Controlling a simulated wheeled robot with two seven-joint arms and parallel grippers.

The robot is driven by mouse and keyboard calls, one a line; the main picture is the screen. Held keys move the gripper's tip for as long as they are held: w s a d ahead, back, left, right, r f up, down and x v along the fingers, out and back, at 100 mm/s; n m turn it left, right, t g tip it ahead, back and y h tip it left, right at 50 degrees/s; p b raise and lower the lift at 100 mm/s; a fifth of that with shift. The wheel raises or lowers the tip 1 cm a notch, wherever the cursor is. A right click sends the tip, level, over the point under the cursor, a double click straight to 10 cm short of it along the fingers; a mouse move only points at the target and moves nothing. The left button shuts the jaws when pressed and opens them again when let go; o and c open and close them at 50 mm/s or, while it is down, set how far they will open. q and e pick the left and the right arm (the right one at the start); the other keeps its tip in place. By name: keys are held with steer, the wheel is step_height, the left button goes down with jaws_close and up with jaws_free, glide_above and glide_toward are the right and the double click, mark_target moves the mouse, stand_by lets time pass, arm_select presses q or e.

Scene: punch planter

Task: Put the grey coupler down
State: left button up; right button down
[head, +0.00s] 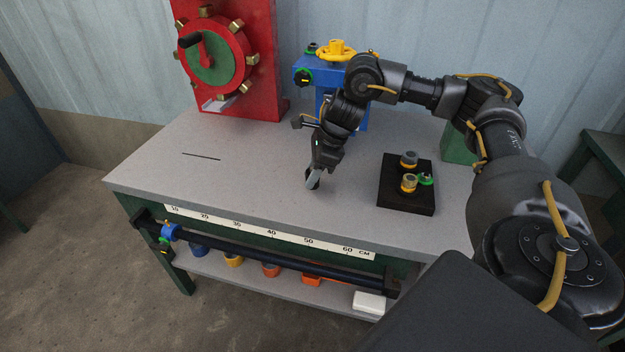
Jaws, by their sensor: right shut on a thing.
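My right gripper (313,182) points down close above the grey bench top (250,165), near the middle of the table. It is shut on a small grey piece, which appears to be the grey coupler; the fingers hide most of it, and I cannot tell whether it touches the bench. My left gripper is not in view.
A black block (393,198) to the right holds fittings with grey, yellow and green parts. A red panel (262,60) with a wheel and a blue unit (322,72) with a yellow handwheel (336,50) stand behind. A ruler strip (270,231) runs along the front. The bench's left side is clear.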

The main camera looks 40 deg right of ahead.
step_height(320, 180, down, 2)
steer(key=shift+d+f, duration=0.1)
steer(key=shift+f, duration=0.05)
steer(key=shift+f, duration=0.1)
steer(key=c, duration=1)
jaws_free()
